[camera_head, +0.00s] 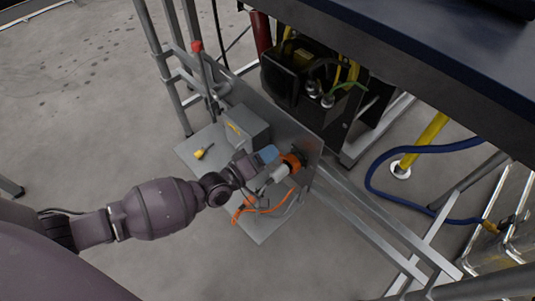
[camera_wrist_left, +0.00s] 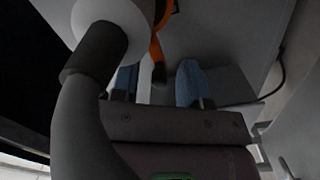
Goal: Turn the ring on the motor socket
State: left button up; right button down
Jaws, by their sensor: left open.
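The motor socket with its orange ring (camera_head: 292,163) sits on the grey upright panel in the head view. A pale cylindrical plug (camera_head: 278,174) points into it from the lower left. In the left wrist view, a white and dark plug body (camera_wrist_left: 97,48) with a thick grey cable fills the left side, and an orange part (camera_wrist_left: 157,48) shows behind it. My left gripper (camera_head: 267,155) is beside the plug, just left of the ring. My right gripper is not in view.
A grey box (camera_head: 246,128) is on the panel left of the socket. An orange cable (camera_head: 262,210) loops below the plug. A dark tabletop (camera_head: 440,60) overhangs at upper right.

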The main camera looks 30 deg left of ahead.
pick_arm(q)
jog(key=shift+c, duration=0.5)
grip_shut()
